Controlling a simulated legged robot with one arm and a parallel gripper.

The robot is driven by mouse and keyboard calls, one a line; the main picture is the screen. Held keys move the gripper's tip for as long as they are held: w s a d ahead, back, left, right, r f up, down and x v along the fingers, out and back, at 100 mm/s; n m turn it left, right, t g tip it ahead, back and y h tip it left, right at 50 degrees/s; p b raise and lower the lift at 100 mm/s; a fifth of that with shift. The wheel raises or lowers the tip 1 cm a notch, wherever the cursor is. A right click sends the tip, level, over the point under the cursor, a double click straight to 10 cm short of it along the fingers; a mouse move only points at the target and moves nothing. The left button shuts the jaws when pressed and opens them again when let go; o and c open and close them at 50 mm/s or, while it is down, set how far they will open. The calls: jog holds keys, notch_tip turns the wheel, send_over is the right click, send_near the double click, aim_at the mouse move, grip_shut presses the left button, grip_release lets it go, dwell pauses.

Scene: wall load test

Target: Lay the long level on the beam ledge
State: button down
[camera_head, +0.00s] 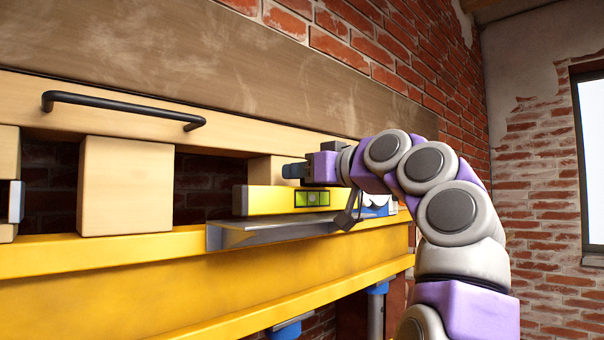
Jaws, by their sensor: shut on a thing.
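The long level (265,200) is a yellow bar with a green vial near its middle. It lies lengthwise along the yellow beam (150,280), just above a grey metal plate (262,234) at the beam's upper edge. Whether it touches the plate is unclear. My gripper (318,184) is at the level, with one dark blue finger above its top edge and a dark part in front of it. It is shut on the level. My arm hides part of the level's right side.
Wooden blocks (125,185) stand on the beam to the left. A wooden board with a black handle (125,108) runs above the level. Blue-topped props (376,310) stand under the beam. A brick wall (535,185) and window are at right.

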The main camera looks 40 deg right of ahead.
jog(key=shift+f+b, duration=0.35)
jog(key=shift+f, duration=0.05)
jog(key=c, duration=0.8)
grip_release()
jog(key=shift+s, duration=0.1)
jog(key=s, duration=0.5)
jog(key=s+d, duration=0.1)
jog(key=s, duration=1.1)
jog(key=shift+d+f+b, duration=0.1)
jog(key=shift+d+b, duration=0.15)
jog(key=shift+b, duration=0.15)
